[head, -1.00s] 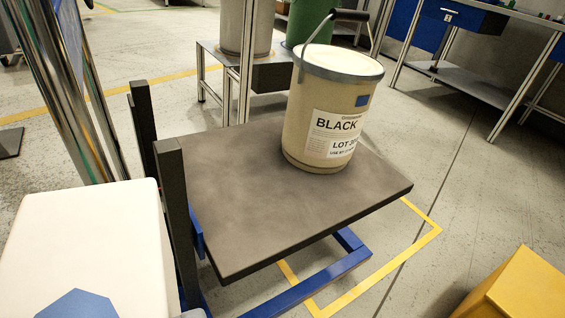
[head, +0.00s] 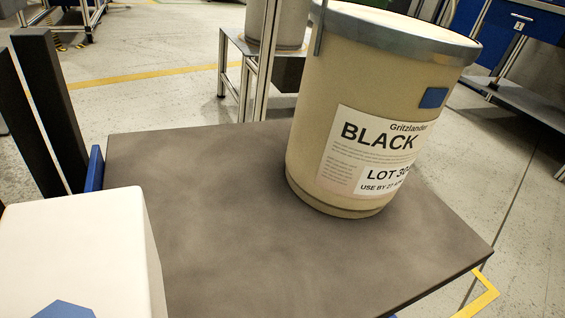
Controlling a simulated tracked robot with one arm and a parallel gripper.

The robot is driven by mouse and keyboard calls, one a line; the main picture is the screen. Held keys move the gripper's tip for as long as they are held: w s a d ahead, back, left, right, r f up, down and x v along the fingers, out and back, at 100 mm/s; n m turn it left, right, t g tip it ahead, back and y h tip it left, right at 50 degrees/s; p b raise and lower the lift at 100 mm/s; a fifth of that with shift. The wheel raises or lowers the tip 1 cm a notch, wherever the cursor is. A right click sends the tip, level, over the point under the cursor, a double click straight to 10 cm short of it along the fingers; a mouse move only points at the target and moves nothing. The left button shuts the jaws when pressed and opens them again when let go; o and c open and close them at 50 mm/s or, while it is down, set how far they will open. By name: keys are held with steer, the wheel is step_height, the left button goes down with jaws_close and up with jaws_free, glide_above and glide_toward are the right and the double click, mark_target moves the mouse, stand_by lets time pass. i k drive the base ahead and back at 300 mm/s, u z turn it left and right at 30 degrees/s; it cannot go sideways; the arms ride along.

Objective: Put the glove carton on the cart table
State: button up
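A white box with a blue hexagon mark, which looks like the glove carton (head: 85,240), fills the lower left corner and is cut off by the picture edge. It hides the near left part of the cart table (head: 225,220), a dark grey flat top. I cannot tell whether the carton touches the table or is above it. My gripper's fingers are not in view, so their hold on the carton is not visible.
A beige drum (head: 350,110) labelled BLACK stands upright on the table's right half. Two dark posts (head: 50,110) rise at the table's left edge. The table's middle is bare. A steel stand (head: 238,75) and a blue-drawer bench (head: 520,30) are behind.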

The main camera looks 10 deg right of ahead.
mark_target(207, 204)
steer(key=i, duration=0.85)
steer(key=u, duration=0.05)
